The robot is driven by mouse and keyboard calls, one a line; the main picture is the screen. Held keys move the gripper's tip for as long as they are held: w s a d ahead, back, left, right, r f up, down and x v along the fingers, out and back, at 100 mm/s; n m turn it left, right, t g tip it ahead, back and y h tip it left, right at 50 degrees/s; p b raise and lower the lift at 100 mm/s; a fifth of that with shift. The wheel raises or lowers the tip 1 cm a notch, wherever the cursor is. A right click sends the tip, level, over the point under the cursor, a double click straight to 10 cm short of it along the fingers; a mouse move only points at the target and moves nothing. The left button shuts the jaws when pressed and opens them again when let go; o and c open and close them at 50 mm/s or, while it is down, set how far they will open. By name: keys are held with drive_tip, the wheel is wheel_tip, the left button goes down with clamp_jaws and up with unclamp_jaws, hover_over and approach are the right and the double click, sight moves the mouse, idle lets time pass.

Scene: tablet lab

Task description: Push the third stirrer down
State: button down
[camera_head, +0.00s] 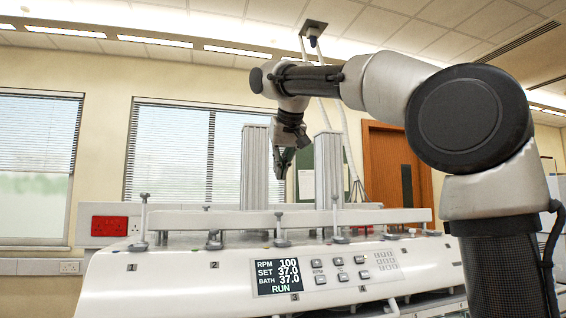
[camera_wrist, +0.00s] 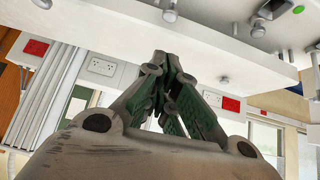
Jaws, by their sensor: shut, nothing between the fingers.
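The third stirrer (camera_head: 280,229) is a thin grey rod with a small round knob on top and a wider grey base, above the display on the white machine (camera_head: 180,285). Its knob is lower than those of the first stirrer (camera_head: 143,218) and the fourth stirrer (camera_head: 336,218). The second stirrer (camera_head: 213,240) also looks low. My gripper (camera_head: 281,177) points down above the third stirrer, apart from its knob. In the wrist view my gripper (camera_wrist: 162,58) has its green-padded fingers together and empty. Several grey knobs show there, but I cannot tell which stirrers they are.
Two grey columns (camera_head: 255,168) (camera_head: 329,172) rise behind the stirrers, either side of my gripper. A long white bar (camera_head: 180,220) runs across the machine behind the stirrers. The display (camera_head: 277,271) reads RUN. The air above the first two stirrers is clear.

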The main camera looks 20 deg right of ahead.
drive_tip(key=x, duration=0.5)
drive_tip(key=shift+w+f, duration=0.2)
drive_tip(key=shift+f, duration=0.1)
wheel_tip(320, 180, down, 3)
drive_tip(key=shift+s+d+f, duration=0.1)
drive_tip(key=shift+s, duration=0.1)
drive_tip(key=shift+f, duration=0.2)
drive_tip(key=shift+f, duration=1.35)
